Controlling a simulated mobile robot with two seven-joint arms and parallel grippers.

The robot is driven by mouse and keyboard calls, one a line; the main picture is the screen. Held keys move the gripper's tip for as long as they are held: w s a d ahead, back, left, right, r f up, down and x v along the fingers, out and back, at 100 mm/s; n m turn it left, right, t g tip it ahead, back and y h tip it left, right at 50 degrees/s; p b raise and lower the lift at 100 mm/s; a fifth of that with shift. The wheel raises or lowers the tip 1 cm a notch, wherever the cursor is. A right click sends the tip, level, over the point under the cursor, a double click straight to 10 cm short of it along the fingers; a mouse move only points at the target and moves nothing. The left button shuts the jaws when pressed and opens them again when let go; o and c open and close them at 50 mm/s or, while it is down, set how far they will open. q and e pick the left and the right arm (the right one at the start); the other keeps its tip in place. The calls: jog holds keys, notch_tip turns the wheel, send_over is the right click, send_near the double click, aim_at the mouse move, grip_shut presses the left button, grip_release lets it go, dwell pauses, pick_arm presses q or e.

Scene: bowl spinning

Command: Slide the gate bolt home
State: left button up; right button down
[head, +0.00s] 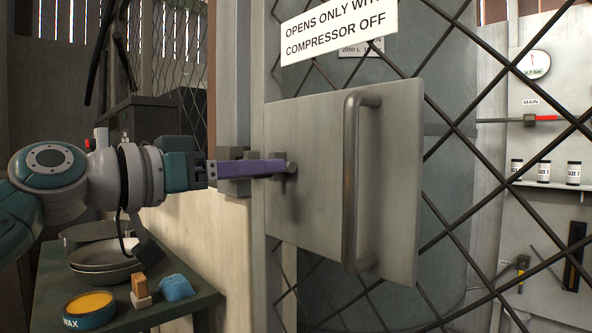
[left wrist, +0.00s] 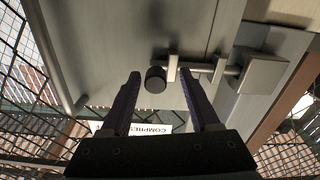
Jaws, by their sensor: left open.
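The grey gate plate (head: 325,165) carries a bolt whose dark knob (head: 291,168) stands out near the plate's left edge. In the left wrist view the round knob (left wrist: 156,79) shows between the two fingertips, with the bolt rod (left wrist: 197,67) running right from it toward a square block (left wrist: 258,72). In the head view the block (head: 236,186) on the post is partly hidden behind my gripper. My left gripper (head: 280,168), with purple fingers, is open at the knob. Contact is not clear. My right gripper is not in view.
A vertical bar handle (head: 352,180) sticks out of the plate, right of the bolt. Wire mesh (head: 440,200) surrounds the plate, below a sign (head: 338,30). A bench (head: 185,312) at lower left holds bowls (head: 103,255), a wax tin (head: 89,309) and a blue cloth (head: 177,287).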

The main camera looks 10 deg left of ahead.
pick_arm(q)
jog(key=b+v, duration=0.1)
jog(key=v, duration=0.8)
jog(key=shift+s+a, duration=0.15)
